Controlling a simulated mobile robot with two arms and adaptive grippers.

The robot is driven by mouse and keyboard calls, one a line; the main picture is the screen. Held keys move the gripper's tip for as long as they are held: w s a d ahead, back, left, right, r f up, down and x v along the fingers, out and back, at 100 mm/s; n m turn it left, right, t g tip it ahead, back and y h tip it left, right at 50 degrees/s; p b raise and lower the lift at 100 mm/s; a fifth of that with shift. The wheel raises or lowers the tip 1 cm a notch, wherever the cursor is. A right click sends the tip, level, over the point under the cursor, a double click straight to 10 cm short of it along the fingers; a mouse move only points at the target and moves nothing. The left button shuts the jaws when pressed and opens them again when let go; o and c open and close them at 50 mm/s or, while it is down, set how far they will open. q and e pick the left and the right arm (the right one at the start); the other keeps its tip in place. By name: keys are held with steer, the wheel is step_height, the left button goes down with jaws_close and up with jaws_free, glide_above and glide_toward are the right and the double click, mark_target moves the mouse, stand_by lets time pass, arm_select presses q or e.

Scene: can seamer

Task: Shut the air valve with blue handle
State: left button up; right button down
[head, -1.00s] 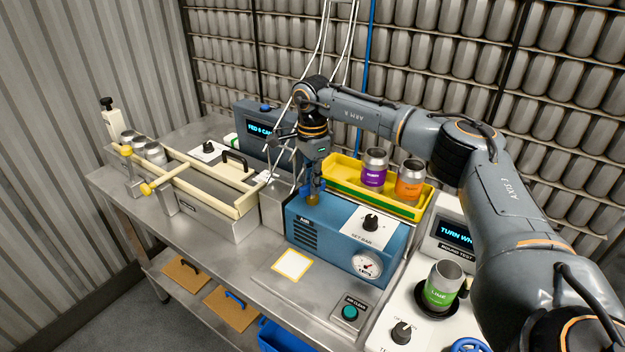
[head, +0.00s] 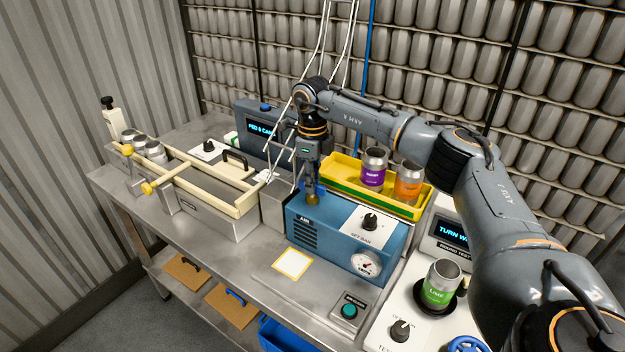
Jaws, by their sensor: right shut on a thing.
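The blue air unit (head: 340,237) stands on the steel bench, with a black knob and a round gauge (head: 366,265) on its front. The air valve (head: 313,199), with a brass body, is on top of the unit at its left end. My right gripper (head: 310,184) reaches down over the valve and is shut on its blue handle. The fingers hide most of the handle, so its exact angle is hard to tell. My left gripper is out of view.
A yellow tray (head: 338,162) behind the unit holds a purple-labelled and an orange-labelled can. A green-labelled can (head: 441,284) stands at the right. A cream-railed conveyor (head: 240,203) is at the left. Bench room in front is clear around a yellow-edged square (head: 292,263).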

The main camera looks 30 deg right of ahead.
steer(key=shift+m, duration=1.1)
steer(key=c, duration=1.4)
jaws_free()
steer(key=shift+o, duration=0.2)
steer(key=shift+r, duration=0.1)
step_height(320, 180, up, 12)
